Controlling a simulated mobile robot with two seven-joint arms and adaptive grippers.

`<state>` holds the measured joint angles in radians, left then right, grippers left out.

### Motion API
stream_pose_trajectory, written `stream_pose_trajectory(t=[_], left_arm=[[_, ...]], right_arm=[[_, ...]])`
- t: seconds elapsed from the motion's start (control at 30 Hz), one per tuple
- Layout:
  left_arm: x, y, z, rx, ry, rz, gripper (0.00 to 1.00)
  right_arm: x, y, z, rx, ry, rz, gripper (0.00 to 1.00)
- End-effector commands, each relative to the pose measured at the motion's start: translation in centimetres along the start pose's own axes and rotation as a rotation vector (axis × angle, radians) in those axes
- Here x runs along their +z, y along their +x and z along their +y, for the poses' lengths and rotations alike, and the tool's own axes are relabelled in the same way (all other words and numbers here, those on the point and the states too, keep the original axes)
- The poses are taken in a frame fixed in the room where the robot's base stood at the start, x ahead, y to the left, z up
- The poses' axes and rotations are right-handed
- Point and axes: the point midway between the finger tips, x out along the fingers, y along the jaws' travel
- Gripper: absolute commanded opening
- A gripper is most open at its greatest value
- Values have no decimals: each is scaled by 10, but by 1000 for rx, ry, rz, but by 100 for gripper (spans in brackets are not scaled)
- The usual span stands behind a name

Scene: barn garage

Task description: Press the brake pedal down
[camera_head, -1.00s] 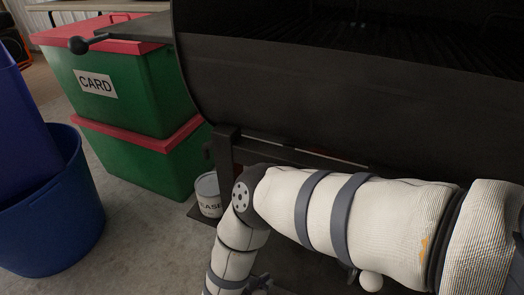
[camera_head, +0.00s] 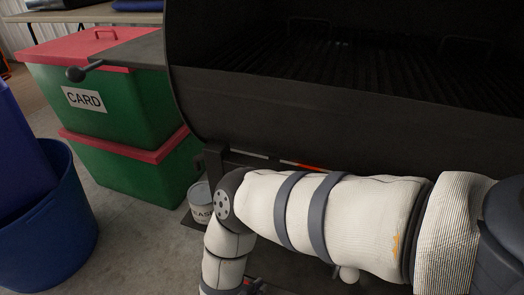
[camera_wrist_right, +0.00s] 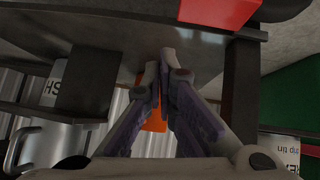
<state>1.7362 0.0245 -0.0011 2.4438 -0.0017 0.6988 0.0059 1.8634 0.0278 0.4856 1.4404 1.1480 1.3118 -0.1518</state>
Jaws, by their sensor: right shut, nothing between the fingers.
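My right arm reaches across the front of the black grill (camera_head: 330,105) and bends down at the lower middle of the head view. In the right wrist view, my right gripper (camera_wrist_right: 163,58) is shut and empty, with its fingertips close to a dark surface. A red block (camera_wrist_right: 216,10) lies beyond the fingertips at the top; I cannot tell whether it is the brake pedal. An orange piece (camera_wrist_right: 155,122) shows between and below the fingers. A small red-orange strip (camera_head: 306,166) shows under the grill in the head view. My left gripper is out of view.
Green crates with red lids (camera_head: 105,105) stand left of the grill, beside a blue bucket (camera_head: 45,235). A labelled tin (camera_head: 199,203) sits near my elbow. In the right wrist view, a dark bar (camera_wrist_right: 240,90) runs right of the fingers.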

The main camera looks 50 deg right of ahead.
Motion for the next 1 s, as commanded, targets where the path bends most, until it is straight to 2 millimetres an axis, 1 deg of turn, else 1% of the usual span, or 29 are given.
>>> stream_pose_trajectory(t=[0.03,0.1,0.2,0.3,0.43,0.87,0.93,0.97,1.0], left_arm=[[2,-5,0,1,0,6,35],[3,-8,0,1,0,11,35],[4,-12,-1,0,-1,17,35],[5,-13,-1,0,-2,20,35],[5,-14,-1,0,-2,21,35],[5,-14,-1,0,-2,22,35],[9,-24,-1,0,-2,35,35],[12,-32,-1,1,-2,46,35],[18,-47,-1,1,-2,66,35]], right_arm=[[-2,-14,0,-4,1,0,0],[-1,-28,2,-3,0,0,0],[0,-45,4,-3,0,0,0],[0,-56,6,0,1,1,0],[1,-61,7,0,0,1,0],[1,-62,7,0,1,1,0],[-12,-72,6,-8,10,6,0],[-22,-80,5,-14,18,10,0],[-41,-95,3,-26,32,18,0]])
